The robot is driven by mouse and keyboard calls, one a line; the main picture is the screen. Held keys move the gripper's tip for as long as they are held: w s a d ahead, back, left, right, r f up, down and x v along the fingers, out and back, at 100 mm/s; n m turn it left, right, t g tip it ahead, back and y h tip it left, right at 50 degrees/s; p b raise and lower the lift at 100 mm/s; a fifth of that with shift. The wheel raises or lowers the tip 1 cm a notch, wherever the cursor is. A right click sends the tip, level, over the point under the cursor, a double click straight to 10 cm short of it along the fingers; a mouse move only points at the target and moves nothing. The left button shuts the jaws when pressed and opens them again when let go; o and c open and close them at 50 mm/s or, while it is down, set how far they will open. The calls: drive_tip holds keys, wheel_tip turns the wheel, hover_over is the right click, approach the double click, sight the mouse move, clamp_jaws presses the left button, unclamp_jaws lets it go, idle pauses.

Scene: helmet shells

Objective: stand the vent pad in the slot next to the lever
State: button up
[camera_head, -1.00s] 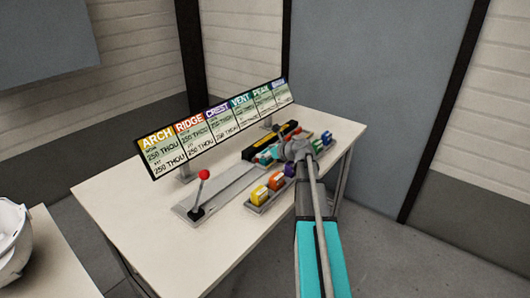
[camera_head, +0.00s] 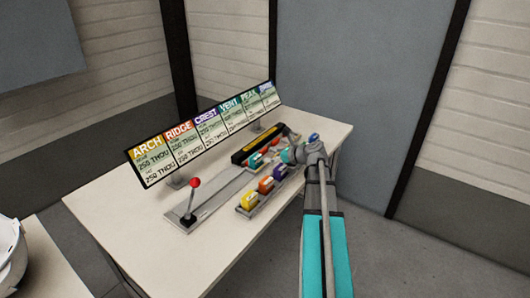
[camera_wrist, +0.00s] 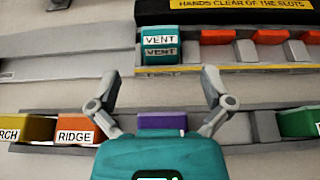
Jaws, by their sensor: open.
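The teal vent pad (camera_wrist: 160,46) stands upright in the leftmost slot of the slot rack (camera_wrist: 240,69), its VENT labels facing the wrist camera. In the head view, the vent pad (camera_head: 256,161) shows small at the rack's lever end. The lever (camera_head: 191,203) has a red knob and stands at the near end of a grey plate. My gripper (camera_wrist: 160,76) is open and empty. Its fingers are spread wider than the pad, apart from it, on the tray side. In the head view, my gripper (camera_head: 292,155) is beside the rack, above the pad tray.
The pad tray (camera_head: 243,212) holds a yellow arch pad (camera_wrist: 28,129), an orange ridge pad (camera_wrist: 78,130), a purple pad (camera_wrist: 162,122) and a green pad (camera_wrist: 300,123). A sign board (camera_head: 205,132) stands behind. The table's near left (camera_head: 120,220) is clear.

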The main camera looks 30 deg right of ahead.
drive_tip(key=shift+v, duration=1)
